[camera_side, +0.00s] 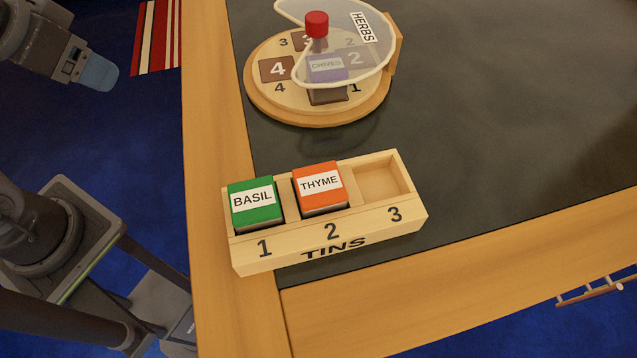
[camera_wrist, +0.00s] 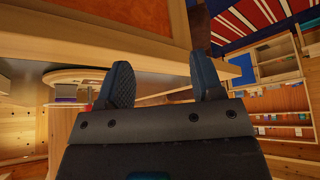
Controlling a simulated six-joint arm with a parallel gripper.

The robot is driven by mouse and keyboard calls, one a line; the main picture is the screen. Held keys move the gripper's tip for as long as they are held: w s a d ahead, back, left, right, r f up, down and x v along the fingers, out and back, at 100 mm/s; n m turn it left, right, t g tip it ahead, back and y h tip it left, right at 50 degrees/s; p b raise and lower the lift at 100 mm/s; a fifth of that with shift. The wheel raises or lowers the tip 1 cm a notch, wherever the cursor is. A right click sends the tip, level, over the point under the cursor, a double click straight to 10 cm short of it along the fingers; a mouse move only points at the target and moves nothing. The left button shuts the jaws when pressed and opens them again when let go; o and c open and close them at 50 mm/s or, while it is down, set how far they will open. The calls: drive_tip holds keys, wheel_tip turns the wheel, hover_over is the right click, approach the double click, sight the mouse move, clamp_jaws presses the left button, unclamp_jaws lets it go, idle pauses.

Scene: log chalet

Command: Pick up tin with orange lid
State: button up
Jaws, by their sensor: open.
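The tin with the orange lid (camera_side: 318,188), labelled THYME, sits in compartment 2 of the wooden TINS rack (camera_side: 333,245). A tin with a green lid (camera_side: 254,203), labelled BASIL, sits in compartment 1. Compartment 3 (camera_side: 380,180) is empty. My gripper (camera_side: 105,78) is at the upper left of the side view, off the table's left edge and well away from the rack. In the wrist view my gripper (camera_wrist: 160,85) shows two dark fingers apart with nothing between them. The orange-lidded tin cannot be made out in the wrist view.
The dark tabletop (camera_side: 500,130) to the right is clear. A wooden edge (camera_side: 215,200) borders the table.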

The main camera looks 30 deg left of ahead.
drive_tip(key=w+d+r+n+g+h, duration=0.1)
drive_tip(key=w+d+r+n, duration=0.1)
drive_tip(key=w+d+r, duration=0.3)
wheel_tip(320, 180, up, 7)
drive_tip(key=n+g+y, duration=0.1)
drive_tip(key=n+g, duration=0.4)
drive_tip(key=n, duration=0.2)
hover_over(322, 190)
wheel_tip(322, 190, down, 13)
drive_tip(key=shift+f, duration=0.1)
drive_tip(key=shift+c, duration=0.4)
drive_tip(key=c, duration=0.6)
